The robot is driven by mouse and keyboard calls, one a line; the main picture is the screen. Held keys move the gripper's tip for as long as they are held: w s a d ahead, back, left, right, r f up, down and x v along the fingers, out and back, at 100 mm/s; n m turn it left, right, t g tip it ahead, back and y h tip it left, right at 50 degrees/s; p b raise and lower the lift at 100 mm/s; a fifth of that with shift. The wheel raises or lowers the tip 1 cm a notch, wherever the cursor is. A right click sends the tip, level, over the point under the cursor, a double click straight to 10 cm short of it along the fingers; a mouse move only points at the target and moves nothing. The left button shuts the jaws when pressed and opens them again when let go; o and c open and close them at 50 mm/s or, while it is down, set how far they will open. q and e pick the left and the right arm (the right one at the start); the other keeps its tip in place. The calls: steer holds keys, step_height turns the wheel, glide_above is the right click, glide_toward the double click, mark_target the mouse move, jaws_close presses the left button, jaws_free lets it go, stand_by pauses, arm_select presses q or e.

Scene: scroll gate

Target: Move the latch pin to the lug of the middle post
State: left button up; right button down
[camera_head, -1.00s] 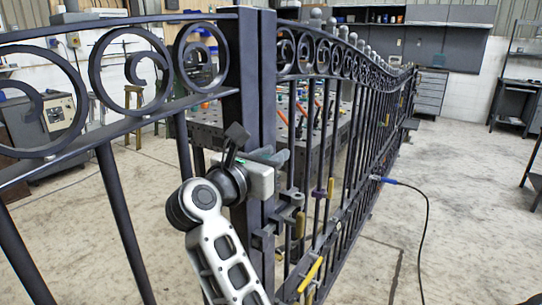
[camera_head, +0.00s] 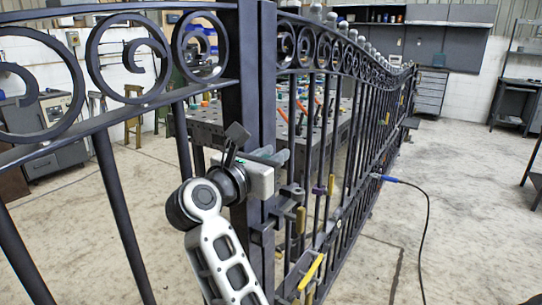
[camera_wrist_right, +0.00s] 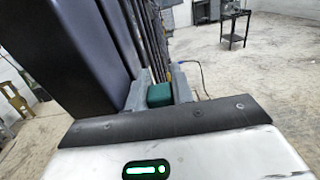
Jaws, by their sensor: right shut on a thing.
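My right gripper (camera_head: 277,154) is beside the dark upright post (camera_head: 267,75) at the centre of the head view. It is shut on a green block-like piece, seen between the fingers in the right wrist view (camera_wrist_right: 159,95). This may be the latch pin's grip; the pin's shaft is hidden. Dark bracket-like lugs (camera_head: 291,192) stick out on the right side of the post, below the gripper. I cannot tell which of them belongs to the middle post. My left gripper is not in view.
A scrollwork gate section (camera_head: 135,62) spans the left, close to my right arm. A long barred gate (camera_head: 372,110) runs back to the right. A yellow-edged part (camera_head: 310,272) sits low by the post. A workbench stands behind the bars. The floor on the right is open, crossed by a cable (camera_head: 427,225).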

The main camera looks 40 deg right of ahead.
arm_select(q)
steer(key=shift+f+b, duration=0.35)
steer(key=shift+b, duration=0.05)
arm_select(e)
steer(key=shift+f, duration=0.4)
steer(key=c, duration=1.1)
jaws_free()
steer(key=shift+s, duration=0.1)
steer(key=shift+r, duration=0.1)
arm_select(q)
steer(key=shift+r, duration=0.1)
arm_select(e)
steer(key=shift+a, duration=0.15)
arm_select(q)
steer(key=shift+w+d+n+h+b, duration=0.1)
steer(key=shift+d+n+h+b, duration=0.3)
steer(key=shift+b, duration=0.8)
arm_select(e)
steer(key=v, duration=1.5)
steer(key=shift+s+a, duration=0.25)
steer(key=shift+s, duration=0.1)
